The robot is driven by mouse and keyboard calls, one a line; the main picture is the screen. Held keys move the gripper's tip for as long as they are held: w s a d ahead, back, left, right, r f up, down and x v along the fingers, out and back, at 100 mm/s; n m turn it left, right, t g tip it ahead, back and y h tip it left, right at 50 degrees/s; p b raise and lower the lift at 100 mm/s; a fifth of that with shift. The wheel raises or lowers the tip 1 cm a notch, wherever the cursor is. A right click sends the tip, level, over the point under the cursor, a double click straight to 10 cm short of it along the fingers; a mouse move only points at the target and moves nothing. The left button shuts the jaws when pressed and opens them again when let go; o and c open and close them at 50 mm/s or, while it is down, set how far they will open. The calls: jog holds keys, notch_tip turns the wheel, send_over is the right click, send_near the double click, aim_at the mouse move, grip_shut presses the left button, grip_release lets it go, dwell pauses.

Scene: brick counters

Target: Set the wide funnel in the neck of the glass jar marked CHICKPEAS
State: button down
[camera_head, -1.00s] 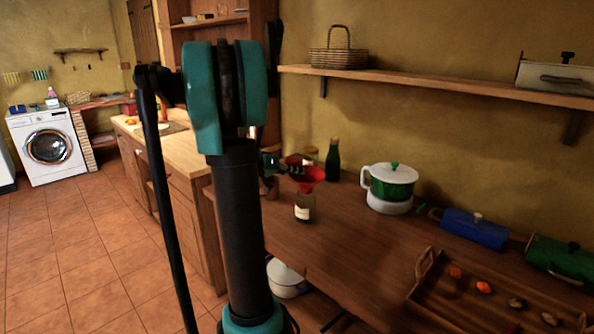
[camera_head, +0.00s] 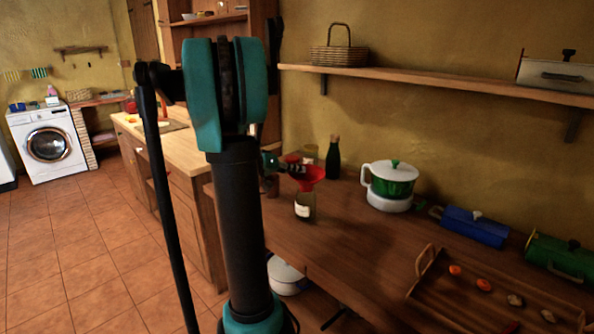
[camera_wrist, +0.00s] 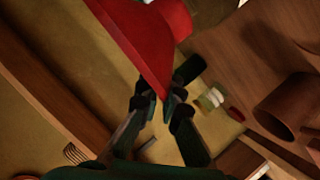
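The red wide funnel (camera_head: 309,178) is right above the mouth of a glass jar with a pale label (camera_head: 305,208) on the wooden counter. In the head view its lower end meets the jar's top in the picture; I cannot tell whether the spout is inside the neck. The label's writing is too small to read. My gripper (camera_head: 294,169) reaches in from the left at the funnel's rim. In the wrist view my gripper (camera_wrist: 160,104) is shut on the edge of the funnel (camera_wrist: 145,45), which looks tilted there.
A white and green pot (camera_head: 391,181) stands to the right, then a blue canister (camera_head: 474,227) and a wooden tray (camera_head: 424,268). A shelf (camera_head: 430,82) runs above. Counter right of the jar is clear.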

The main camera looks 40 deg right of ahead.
jog(key=shift+f, duration=0.25)
jog(key=shift+f, duration=0.35)
jog(key=shift+f, duration=0.45)
jog(key=c, duration=1.2)
grip_release()
jog(key=shift+r, duration=4.5)
